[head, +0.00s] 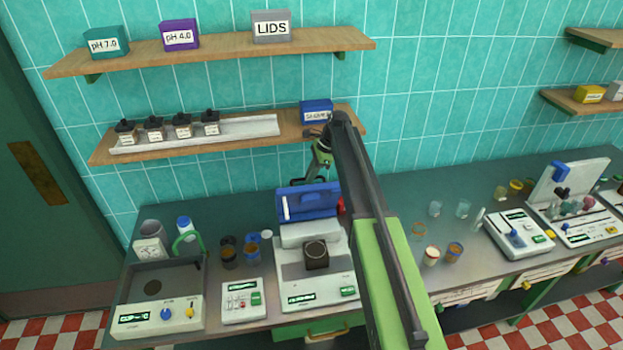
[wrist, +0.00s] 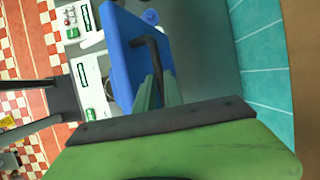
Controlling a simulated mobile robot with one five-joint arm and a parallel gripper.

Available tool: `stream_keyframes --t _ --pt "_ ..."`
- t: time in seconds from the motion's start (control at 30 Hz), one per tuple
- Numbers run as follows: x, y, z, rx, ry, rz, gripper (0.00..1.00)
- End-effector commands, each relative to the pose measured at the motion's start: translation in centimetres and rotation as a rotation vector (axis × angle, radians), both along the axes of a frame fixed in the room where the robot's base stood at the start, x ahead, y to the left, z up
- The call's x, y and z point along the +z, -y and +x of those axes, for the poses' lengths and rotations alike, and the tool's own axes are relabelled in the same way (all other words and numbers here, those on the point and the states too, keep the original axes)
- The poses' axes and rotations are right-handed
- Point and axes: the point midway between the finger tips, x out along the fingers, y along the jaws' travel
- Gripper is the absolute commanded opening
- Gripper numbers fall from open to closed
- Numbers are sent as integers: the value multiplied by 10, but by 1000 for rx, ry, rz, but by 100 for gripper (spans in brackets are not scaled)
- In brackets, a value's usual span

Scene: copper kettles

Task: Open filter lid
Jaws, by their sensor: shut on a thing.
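The blue filter lid (head: 312,203) stands raised at the back of a white bench machine (head: 300,275) in the head view. In the wrist view the lid (wrist: 127,50) is a blue panel with a dark bent handle (wrist: 153,42). My gripper (head: 313,175) is at the lid's top edge, coming from behind and above. In the wrist view my gripper's green fingers (wrist: 158,86) are shut on the handle. The exact contact is partly hidden by the fingers. A dark round cup sits on the front of the machine.
A shelf (head: 105,155) with dark bottles and a blue box (head: 316,110) is close behind my gripper. Jars (head: 228,257) stand left of the machine. Beakers (head: 432,255) stand right of my arm. A grey bench strip behind them is clear.

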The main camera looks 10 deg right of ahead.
Motion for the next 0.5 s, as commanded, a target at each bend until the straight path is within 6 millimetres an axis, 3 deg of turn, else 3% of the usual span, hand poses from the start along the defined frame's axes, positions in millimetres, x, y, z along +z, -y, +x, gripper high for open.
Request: stream_keyframes --t 0.4,0.43,0.5 --pt "-1 -2 1 4 -1 0 0" --pt "0 -2 1 4 0 0 16" --pt "0 -2 0 4 -1 1 26"
